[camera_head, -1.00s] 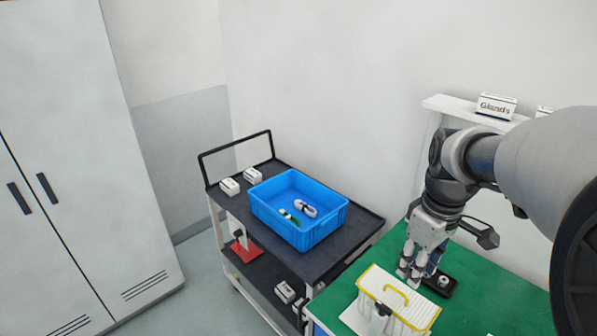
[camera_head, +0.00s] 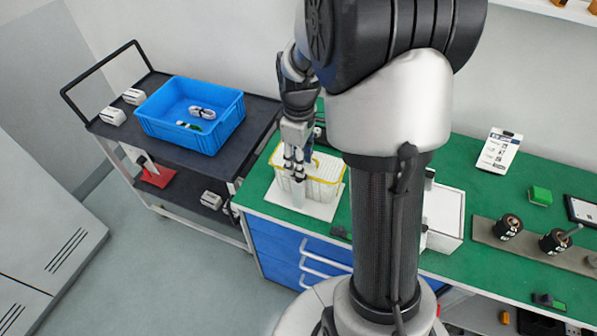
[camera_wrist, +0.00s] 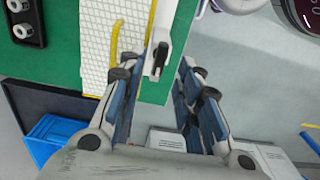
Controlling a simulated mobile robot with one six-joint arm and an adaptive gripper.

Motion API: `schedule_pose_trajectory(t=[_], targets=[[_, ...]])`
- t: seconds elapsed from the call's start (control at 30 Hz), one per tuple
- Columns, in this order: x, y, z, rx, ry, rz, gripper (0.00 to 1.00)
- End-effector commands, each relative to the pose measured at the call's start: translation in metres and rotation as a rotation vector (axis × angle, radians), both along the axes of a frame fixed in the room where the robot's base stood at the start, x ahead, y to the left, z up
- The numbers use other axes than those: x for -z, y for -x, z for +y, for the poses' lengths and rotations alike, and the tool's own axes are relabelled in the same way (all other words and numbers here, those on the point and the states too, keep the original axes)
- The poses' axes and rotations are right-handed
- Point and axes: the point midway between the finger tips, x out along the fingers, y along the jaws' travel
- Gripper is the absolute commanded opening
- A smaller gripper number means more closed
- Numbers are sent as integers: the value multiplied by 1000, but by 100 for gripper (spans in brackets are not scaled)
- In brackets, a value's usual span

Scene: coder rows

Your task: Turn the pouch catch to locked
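The pouch (camera_head: 325,172) is a white ribbed case with yellow edging, standing on a white plate (camera_head: 318,209) at the near left of the green bench. It also shows in the wrist view (camera_wrist: 98,45). The catch, a pale lever with a dark slotted end (camera_wrist: 160,38), sits on the pouch's side in the wrist view; my fingers largely cover it in the head view. My gripper (camera_head: 296,170) is at the pouch's front side. In the wrist view my gripper (camera_wrist: 157,75) is open, its fingers spread either side of the lever's end; contact cannot be told.
A dark cart with a blue bin (camera_head: 158,133) stands left of the bench. A dark block with round fittings (camera_wrist: 25,22) lies behind the pouch. A white box (camera_head: 443,212), a green block (camera_head: 540,195) and a bar with dark knobs (camera_head: 520,243) are to the right.

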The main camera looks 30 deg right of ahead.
Motion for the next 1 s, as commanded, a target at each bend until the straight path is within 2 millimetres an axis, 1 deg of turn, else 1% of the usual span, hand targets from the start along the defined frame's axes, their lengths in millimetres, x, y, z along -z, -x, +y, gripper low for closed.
schedule_pose_trajectory(t=[0.03,0.1,0.2,0.37,0.63,1.0], targets=[[12,1,0,0,-1,3,32],[22,1,0,0,-1,3,32],[32,0,0,0,0,1,32],[39,0,0,0,0,0,32],[39,0,0,0,0,0,31],[39,0,0,0,0,0,6]])
